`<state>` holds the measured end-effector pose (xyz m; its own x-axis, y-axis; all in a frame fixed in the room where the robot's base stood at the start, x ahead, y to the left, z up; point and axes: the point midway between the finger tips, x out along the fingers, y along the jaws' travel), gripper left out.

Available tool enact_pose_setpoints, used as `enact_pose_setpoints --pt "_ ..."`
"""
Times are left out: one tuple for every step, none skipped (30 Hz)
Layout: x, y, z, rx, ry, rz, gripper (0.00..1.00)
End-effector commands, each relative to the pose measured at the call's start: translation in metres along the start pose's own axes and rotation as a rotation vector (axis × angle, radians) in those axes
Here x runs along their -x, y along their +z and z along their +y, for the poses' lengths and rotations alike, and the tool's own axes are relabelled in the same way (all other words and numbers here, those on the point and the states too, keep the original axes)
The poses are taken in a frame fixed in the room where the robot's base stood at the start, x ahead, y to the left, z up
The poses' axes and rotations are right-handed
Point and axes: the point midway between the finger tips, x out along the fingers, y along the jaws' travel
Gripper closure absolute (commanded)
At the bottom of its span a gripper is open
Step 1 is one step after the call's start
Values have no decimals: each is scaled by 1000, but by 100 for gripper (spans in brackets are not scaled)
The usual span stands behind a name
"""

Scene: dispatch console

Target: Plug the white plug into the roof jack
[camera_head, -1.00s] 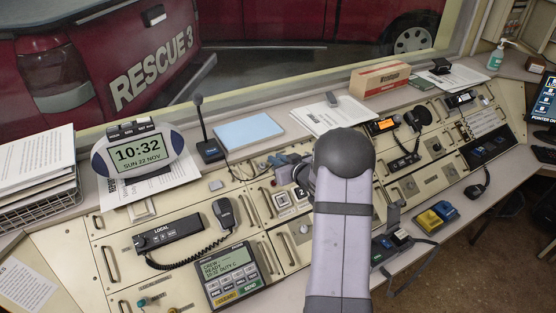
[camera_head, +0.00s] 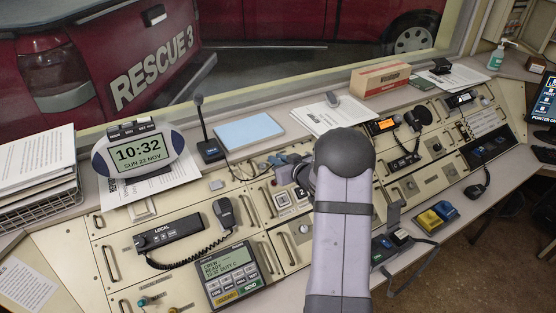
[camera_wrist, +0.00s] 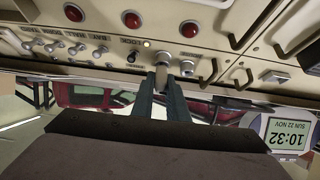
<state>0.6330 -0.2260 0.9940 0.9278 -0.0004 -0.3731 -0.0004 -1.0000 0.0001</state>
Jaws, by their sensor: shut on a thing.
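My gripper (camera_wrist: 163,82) shows in the wrist view with its two dark fingers close together, shut on a small pale piece, the white plug (camera_wrist: 163,60), at their tips. The plug end points at a cream panel (camera_wrist: 105,25) with red lamps, switches and knobs. I cannot tell which fitting is the roof jack, nor whether the plug touches or enters one; the fingers hide part of that spot.
Panel handles (camera_wrist: 245,28) and a small knob (camera_wrist: 187,68) lie close to the fingers.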

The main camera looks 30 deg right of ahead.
Motion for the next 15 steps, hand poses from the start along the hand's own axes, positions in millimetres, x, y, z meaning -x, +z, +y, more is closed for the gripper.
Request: enact_pose_setpoints --pt "0 0 0 0 0 0 100" --pt "-1 0 0 0 0 0 100" --pt "-1 1 0 0 0 0 100" --pt "-1 1 0 0 0 0 100" --pt "-2 1 0 0 0 0 100" --pt "-2 2 0 0 0 0 100" --pt "-2 2 0 0 0 0 100" --pt "-3 2 0 0 0 0 100" --pt "-3 2 0 0 0 0 100" --pt "-4 3 0 0 0 0 100" --pt "-4 3 0 0 0 0 100" --pt "-4 3 0 0 0 0 100" --pt "-4 3 0 0 0 0 100" --pt "-5 3 0 0 0 0 100" --pt "-5 3 0 0 0 0 100"
